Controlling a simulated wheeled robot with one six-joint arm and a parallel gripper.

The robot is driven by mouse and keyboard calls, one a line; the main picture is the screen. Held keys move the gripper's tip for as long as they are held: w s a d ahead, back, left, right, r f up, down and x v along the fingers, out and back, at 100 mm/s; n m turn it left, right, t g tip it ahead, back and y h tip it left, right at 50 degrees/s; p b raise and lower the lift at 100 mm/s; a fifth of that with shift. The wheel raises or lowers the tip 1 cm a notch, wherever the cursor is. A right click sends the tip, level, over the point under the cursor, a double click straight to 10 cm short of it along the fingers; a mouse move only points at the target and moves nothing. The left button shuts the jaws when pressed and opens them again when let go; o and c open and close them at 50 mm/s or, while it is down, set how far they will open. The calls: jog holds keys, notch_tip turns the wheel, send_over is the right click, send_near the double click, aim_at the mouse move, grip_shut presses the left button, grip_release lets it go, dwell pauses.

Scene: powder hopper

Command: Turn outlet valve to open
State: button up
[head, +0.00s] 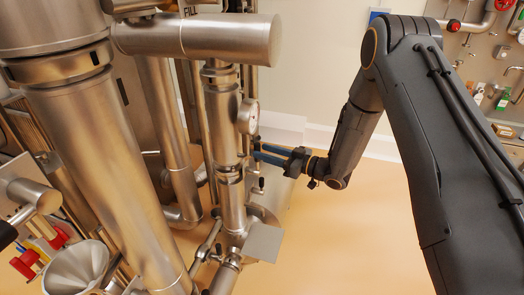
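A vertical steel pipe (223,130) stands near the middle of the head view, with clamp bands and short black-tipped handles (258,187) on its right side. One of these may be the outlet valve's lever; I cannot tell which, or its exact position. My gripper (258,151) comes in from the right, its two blue fingers pointing left at the pipe. The fingers look apart, with a narrow gap and nothing clearly between them. Their tips are close to a small black-tipped part beside the pipe; contact cannot be made out.
A round gauge (248,117) sits on the pipe just above my gripper. A thick steel column (110,165) and a horizontal cylinder (200,38) crowd the left. A flat metal plate (263,243) is below. The floor (345,235) to the right is clear.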

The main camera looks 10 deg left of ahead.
jog(key=shift+p+v, duration=0.55)
jog(key=shift+v, duration=2.4)
jog(key=b+v, duration=0.2)
jog(key=v, duration=0.5)
jog(key=shift+d, duration=0.35)
jog(key=shift+s, duration=0.1)
